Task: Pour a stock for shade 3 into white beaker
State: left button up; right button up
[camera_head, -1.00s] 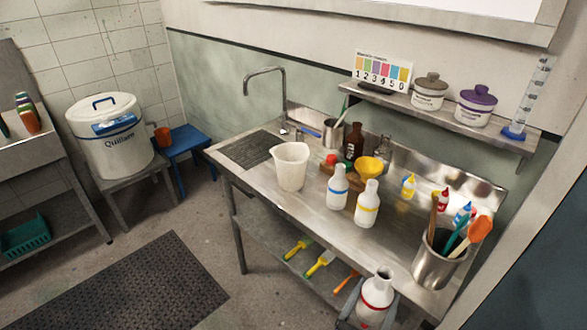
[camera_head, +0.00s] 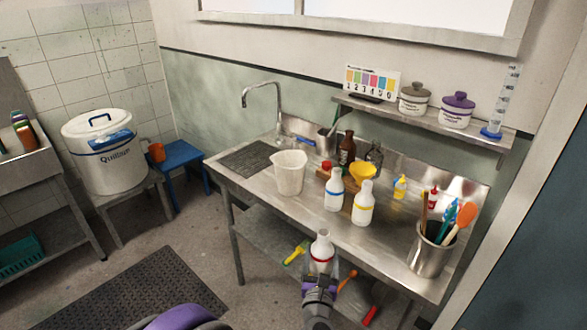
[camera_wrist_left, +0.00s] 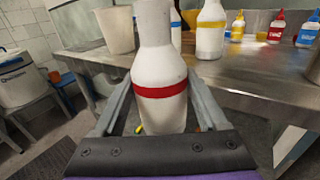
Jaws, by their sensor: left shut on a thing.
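My left gripper (camera_head: 320,280) is shut on a white bottle with a red band (camera_head: 321,246). It holds the bottle upright in front of the counter's front edge; the bottle fills the middle of the left wrist view (camera_wrist_left: 158,95). The white beaker (camera_head: 290,173) stands on the steel counter near the sink grid, behind and left of the held bottle. A blue-banded white bottle (camera_head: 334,192) and a yellow-banded white bottle (camera_head: 363,205) stand on the counter right of the beaker. A shade chart (camera_head: 371,82) with coloured, numbered patches stands on the wall shelf. My right gripper is not in view.
A steel pot with tools (camera_head: 430,254) stands at the counter's right end. A brown bottle (camera_head: 346,148), a yellow funnel (camera_head: 362,171) and small dropper bottles (camera_head: 400,186) stand toward the back. A tap (camera_head: 262,95) rises behind the sink grid (camera_head: 252,158).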

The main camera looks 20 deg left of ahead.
aim_at(289, 165)
jog(key=i+j+u, duration=0.15)
jog(key=u, duration=0.25)
jog(key=i+j+u, duration=0.15)
jog(key=u, duration=0.2)
jog(key=i+u, duration=0.4)
jog(key=i+j, duration=0.15)
jog(key=i, duration=0.2)
